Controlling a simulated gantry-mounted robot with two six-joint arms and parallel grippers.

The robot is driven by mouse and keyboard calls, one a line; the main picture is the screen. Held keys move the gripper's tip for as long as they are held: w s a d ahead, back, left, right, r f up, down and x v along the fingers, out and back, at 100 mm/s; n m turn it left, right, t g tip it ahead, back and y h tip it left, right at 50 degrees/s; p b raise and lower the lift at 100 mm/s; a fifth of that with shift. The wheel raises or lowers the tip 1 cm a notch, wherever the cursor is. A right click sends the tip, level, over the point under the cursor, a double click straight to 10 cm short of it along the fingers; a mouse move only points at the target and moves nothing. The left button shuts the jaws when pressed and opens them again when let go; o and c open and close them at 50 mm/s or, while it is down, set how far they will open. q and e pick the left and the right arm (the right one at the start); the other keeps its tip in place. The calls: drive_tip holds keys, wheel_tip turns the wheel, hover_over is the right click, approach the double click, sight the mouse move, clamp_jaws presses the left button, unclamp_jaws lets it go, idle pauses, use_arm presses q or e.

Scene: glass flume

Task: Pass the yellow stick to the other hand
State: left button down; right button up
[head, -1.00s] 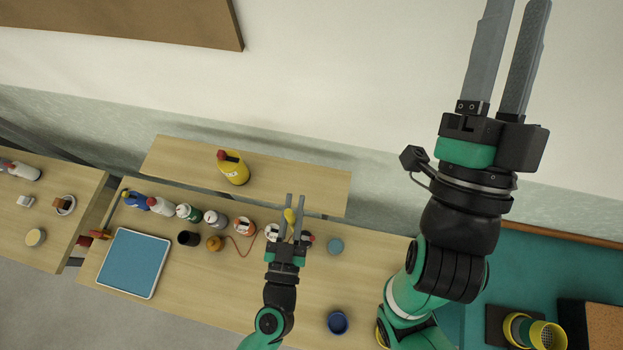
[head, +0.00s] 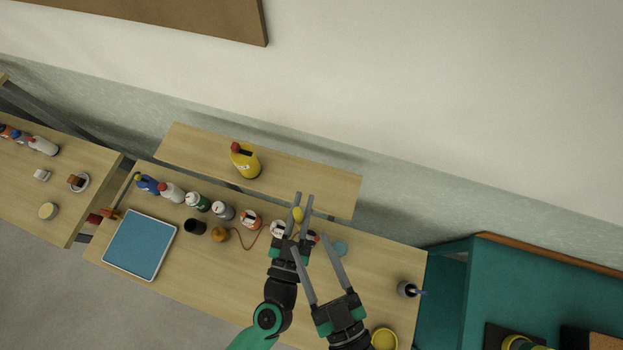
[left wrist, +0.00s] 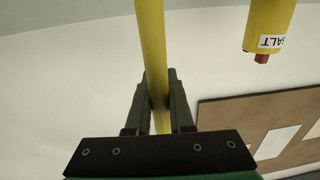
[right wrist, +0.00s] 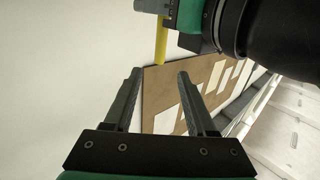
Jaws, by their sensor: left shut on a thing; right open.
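The yellow stick (head: 297,214) shows end-on as a small yellow tip between my left fingers in the head view. In the left wrist view the stick (left wrist: 152,45) runs lengthwise between the jaws. My left gripper (head: 304,206) is shut on it above the table. My right gripper (head: 311,245) is open and empty, just below and right of the left gripper in the head view. In the right wrist view, the stick's end (right wrist: 161,42) sticks out below my left gripper, beyond the open right fingers (right wrist: 160,73) and not between them.
A yellow bottle with a red cap (head: 245,162) stands on the raised shelf (head: 310,185). Several bottles, a dark cup (head: 195,227) and a blue tray (head: 140,245) are on the table. A grey cup (head: 408,289) stands at the table's right end.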

drive_tip(key=x, duration=1.1)
drive_tip(key=shift+w, duration=0.35)
drive_tip(key=shift+a, duration=0.1)
clamp_jaws()
use_arm(q)
drive_tip(key=c, duration=0.7)
unclamp_jaws()
drive_tip(key=shift+s, duration=0.1)
